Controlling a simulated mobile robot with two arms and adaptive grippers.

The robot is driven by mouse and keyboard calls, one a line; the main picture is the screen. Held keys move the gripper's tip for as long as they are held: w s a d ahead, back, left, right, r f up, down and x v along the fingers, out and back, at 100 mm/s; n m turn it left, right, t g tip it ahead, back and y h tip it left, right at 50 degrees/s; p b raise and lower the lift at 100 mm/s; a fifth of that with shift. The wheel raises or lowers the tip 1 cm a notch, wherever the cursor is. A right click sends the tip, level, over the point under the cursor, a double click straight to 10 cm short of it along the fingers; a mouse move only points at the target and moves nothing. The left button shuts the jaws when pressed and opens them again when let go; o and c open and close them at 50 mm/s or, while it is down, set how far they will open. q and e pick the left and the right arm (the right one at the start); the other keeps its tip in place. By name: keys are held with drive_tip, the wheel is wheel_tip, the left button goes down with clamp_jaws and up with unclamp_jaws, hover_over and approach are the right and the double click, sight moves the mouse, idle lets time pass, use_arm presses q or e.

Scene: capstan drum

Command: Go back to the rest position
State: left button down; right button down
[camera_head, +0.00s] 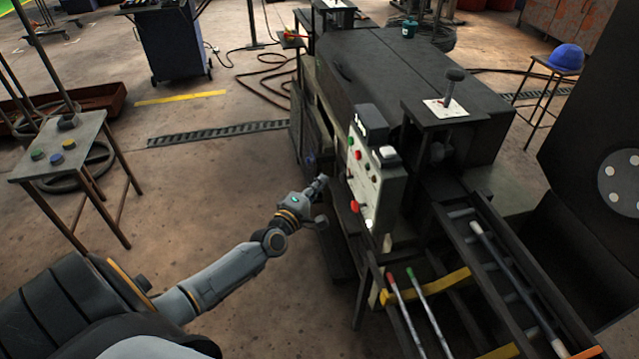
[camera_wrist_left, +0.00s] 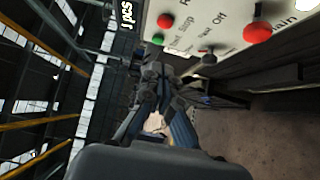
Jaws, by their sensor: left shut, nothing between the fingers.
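My left arm reaches in from the lower left in the head view. Its gripper (camera_head: 321,184) is shut and empty, just left of the control panel (camera_head: 371,190) on the dark machine. In the left wrist view the gripper's fingers (camera_wrist_left: 156,98) are together, with the panel (camera_wrist_left: 205,35) at the upper right. The panel carries red buttons, a green button and a red knob (camera_wrist_left: 257,32). I cannot tell whether the fingertips touch the machine, but they look apart from the panel face. My right gripper is not in view.
A small table (camera_head: 62,150) with coloured buttons stands at the left. A blue cabinet (camera_head: 172,42) is behind it. A rack (camera_head: 500,275) with rods is at the lower right. A blue helmet (camera_head: 566,57) sits on a stool. The floor left of the machine is mostly clear.

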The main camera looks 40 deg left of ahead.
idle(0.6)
use_arm(q)
drive_tip(key=s+d+f+m+g+h, duration=0.1)
drive_tip(key=s+d+f+m+g, duration=0.2)
drive_tip(key=s+f, duration=0.6)
drive_tip(key=s+d+f+m+g, duration=0.25)
drive_tip(key=s+f+m, duration=0.25)
drive_tip(key=f, duration=0.8)
drive_tip(key=s+d+f+m+g+h, duration=0.15)
drive_tip(key=s+f+m+g, duration=0.35)
drive_tip(key=f, duration=0.7)
drive_tip(key=s+d+f+m+g, duration=0.2)
drive_tip(key=s+d+f, duration=0.1)
drive_tip(key=s, duration=0.7)
drive_tip(key=s+d+f+m+g, duration=0.2)
drive_tip(key=s+f, duration=0.3)
drive_tip(key=s, duration=0.6)
drive_tip(key=s+d+f+m+g, duration=0.2)
drive_tip(key=s+d+f+m, duration=0.1)
drive_tip(key=s, duration=0.8)
wheel_tip(320, 180, down, 2)
drive_tip(key=shift+d+f+m+y+p, duration=0.1)
drive_tip(key=shift+d+m+y+p, duration=0.3)
drive_tip(key=shift+m, duration=0.3)
drive_tip(key=shift+a+g, duration=0.1)
drive_tip(key=shift+g, duration=0.15)
